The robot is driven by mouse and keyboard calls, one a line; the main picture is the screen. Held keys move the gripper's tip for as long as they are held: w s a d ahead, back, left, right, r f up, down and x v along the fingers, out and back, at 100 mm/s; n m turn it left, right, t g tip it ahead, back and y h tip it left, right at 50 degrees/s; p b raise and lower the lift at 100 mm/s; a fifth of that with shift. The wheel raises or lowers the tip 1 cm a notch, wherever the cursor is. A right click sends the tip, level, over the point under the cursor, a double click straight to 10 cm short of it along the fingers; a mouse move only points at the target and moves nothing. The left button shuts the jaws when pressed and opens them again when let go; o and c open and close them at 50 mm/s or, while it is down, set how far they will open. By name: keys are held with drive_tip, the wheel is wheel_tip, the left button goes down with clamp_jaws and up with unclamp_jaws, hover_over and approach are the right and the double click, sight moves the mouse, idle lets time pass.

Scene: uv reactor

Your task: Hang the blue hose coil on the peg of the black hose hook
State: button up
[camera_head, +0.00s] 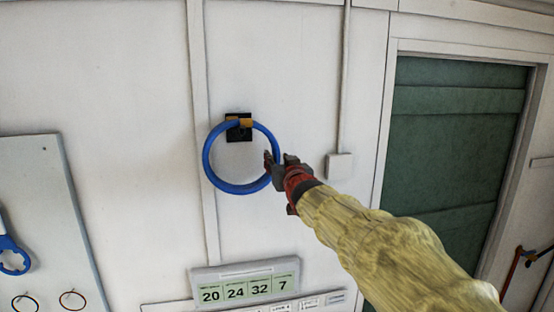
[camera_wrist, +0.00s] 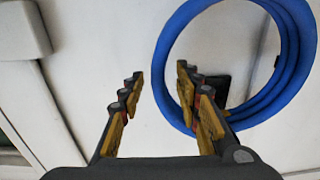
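The blue hose coil (camera_head: 209,172) is a ring upright against the white wall. Its top crosses the black hose hook (camera_head: 238,134), with orange-yellow marks there. The coil appears to hang at the hook; the peg itself cannot be made out clearly. My gripper (camera_head: 271,161) is at the coil's right side. In the wrist view, my gripper (camera_wrist: 160,74) is open, its fingers apart. The coil (camera_wrist: 300,50) fills the right of that view, and the right finger overlaps its near side. The black hook (camera_wrist: 222,92) shows partly behind that finger.
A small wall box (camera_head: 339,167) with a conduit is right of the coil, and a green door (camera_head: 455,150) is further right. A number panel (camera_head: 246,285) is below. A board (camera_head: 50,210) with a blue tool and rings is at left. The wall around the coil is mostly clear.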

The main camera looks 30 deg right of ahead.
drive_tip(key=v, duration=1.1)
drive_tip(key=s+f+g+b, duration=0.1)
drive_tip(key=s+f+g, duration=0.3)
drive_tip(key=f, duration=0.6)
drive_tip(key=s+f+g+b, duration=0.1)
drive_tip(key=s+f+g, duration=0.3)
drive_tip(key=f, duration=0.6)
drive_tip(key=s+a+f+n+g+y+b, duration=0.1)
drive_tip(key=s+a+f+b, duration=0.5)
drive_tip(key=f, duration=0.3)
drive_tip(key=s+a+f+n+g+y+b, duration=0.1)
drive_tip(key=s+a+f+y+b, duration=0.1)
drive_tip(key=s+a+f+b, duration=0.4)
drive_tip(key=s+a+f+n+g+y+b, duration=0.1)
drive_tip(key=s+a+f+b, duration=0.5)
drive_tip(key=f, duration=0.8)
drive_tip(key=shift+s+f+g+y+b, duration=0.15)
drive_tip(key=shift+s+g+y+b, duration=0.2)
drive_tip(key=shift+s, duration=1.1)
